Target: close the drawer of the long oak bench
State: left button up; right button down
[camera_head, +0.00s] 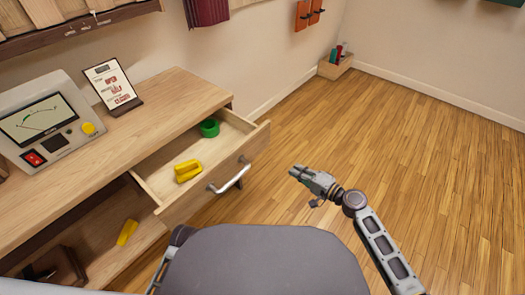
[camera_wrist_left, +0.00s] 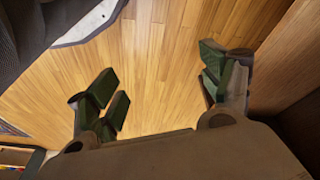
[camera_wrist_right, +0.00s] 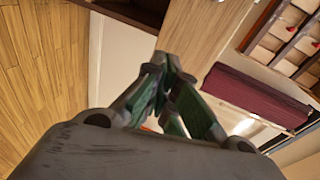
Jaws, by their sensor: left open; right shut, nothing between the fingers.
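The long oak bench (camera_head: 160,100) runs along the left of the head view. Its drawer (camera_head: 208,188) is pulled out, with a metal bar handle (camera_head: 230,180) on its front. A green ring-shaped thing (camera_head: 209,128) and a yellow thing (camera_head: 188,171) lie inside. My right gripper (camera_head: 296,172) is over the floor, to the right of the drawer front and apart from it. Its fingers are together and empty, as the right wrist view (camera_wrist_right: 172,75) shows. My left gripper (camera_wrist_left: 160,95) is open and empty in the left wrist view, above wooden floor; the head view does not show its fingers.
A grey device with a screen (camera_head: 45,120) and a sign on a stand (camera_head: 112,87) stand on the bench top. Another yellow thing (camera_head: 127,232) lies on the shelf below. A small wooden box (camera_head: 335,66) stands by the far wall. The floor at right is clear.

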pick_arm(q)
jog(key=shift+b+v, duration=1.2)
jog(key=shift+b, duration=0.2)
pick_arm(e)
jog(key=shift+s+a+r+y, duration=0.15)
jog(key=shift+a+r+y, duration=0.25)
jog(key=shift+r, duration=0.5)
jog(key=shift+s+a+r+y, duration=0.15)
jog(key=shift+a+r+y, duration=0.25)
jog(key=shift+r, duration=0.5)
jog(key=shift+s+a+r+y, duration=0.15)
jog(key=shift+a+r+y, duration=0.25)
jog(key=shift+r, duration=0.5)
pick_arm(q)
jog(key=shift+w+d, duration=0.1)
jog(key=shift+d, duration=0.1)
pick_arm(e)
jog(key=shift+w+a, duration=0.1)
send_near(257, 142)
jog(key=shift+a, duration=0.7)
jog(key=shift+w+d+x, duration=0.1)
jog(key=shift+w+x, duration=0.05)
jog(key=shift+x, duration=0.9)
jog(key=shift+w+d+x, duration=0.1)
jog(key=shift+x, duration=0.95)
pick_arm(q)
jog(key=shift+d+r, duration=0.1)
jog(key=shift+r, duration=0.2)
pick_arm(e)
jog(key=shift+x, duration=0.9)
